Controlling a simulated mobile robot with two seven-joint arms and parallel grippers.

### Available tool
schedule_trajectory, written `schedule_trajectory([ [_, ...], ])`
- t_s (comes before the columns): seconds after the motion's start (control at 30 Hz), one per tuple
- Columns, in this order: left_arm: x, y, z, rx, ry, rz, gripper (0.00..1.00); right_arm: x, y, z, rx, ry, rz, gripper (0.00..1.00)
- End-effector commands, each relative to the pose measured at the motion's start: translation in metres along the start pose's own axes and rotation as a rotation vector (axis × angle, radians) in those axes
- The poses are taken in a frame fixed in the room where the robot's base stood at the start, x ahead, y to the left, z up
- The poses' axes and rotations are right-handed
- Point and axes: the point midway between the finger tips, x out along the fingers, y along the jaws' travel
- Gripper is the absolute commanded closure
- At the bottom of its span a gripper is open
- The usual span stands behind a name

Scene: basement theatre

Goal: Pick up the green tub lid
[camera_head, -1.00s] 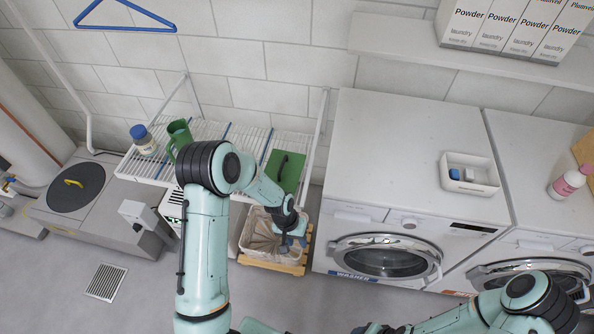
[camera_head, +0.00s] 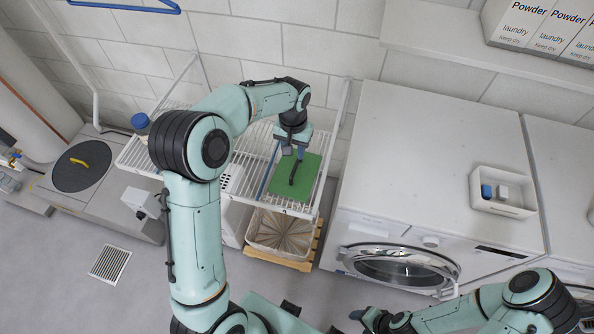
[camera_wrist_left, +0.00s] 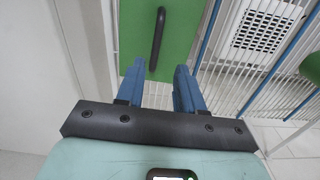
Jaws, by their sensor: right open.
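The green tub lid (camera_head: 284,182) is a flat square with a black bar handle, lying on the white wire rack (camera_head: 252,190). My left gripper (camera_head: 294,149) is over the lid's far part, close to the far end of the handle. In the left wrist view the lid (camera_wrist_left: 182,40) fills the top middle, its handle (camera_wrist_left: 157,38) in line with the gap between the blue fingers. The left fingers are apart (camera_wrist_left: 158,78) with nothing between them. My right gripper (camera_head: 366,317) is low at the bottom edge, open and away from the lid.
A lined bin (camera_head: 268,250) stands under the rack on a wooden pallet. A washing machine (camera_head: 435,160) stands close on the right, with a small white tray (camera_head: 503,207) on top. A blue-capped jar (camera_head: 140,122) stands at the rack's left. A green object (camera_wrist_left: 312,66) shows in the wrist view.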

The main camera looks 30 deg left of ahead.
Motion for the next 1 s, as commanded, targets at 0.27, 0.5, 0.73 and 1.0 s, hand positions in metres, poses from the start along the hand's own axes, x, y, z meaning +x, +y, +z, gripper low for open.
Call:
schedule_trajectory([
  [0.27, 0.034, 0.001, 0.0, 0.0, 0.0, 0.001, 0.63, 0.002, 0.001, 0.001, 0.0, -0.002, 0.0, 0.42],
  [0.5, 0.062, 0.006, 0.004, 0.001, -0.004, 0.001, 0.63, 0.0, 0.0, 0.0, -0.001, 0.0, 0.0, 0.42],
  [0.73, 0.085, 0.007, 0.003, 0.0, 0.002, 0.002, 0.63, 0.0, 0.0, 0.0, -0.001, 0.001, 0.0, 0.42],
  [1.0, 0.086, 0.007, 0.003, 0.0, 0.003, 0.002, 0.76, 0.0, 0.0, 0.0, -0.001, 0.001, 0.0, 0.42],
])
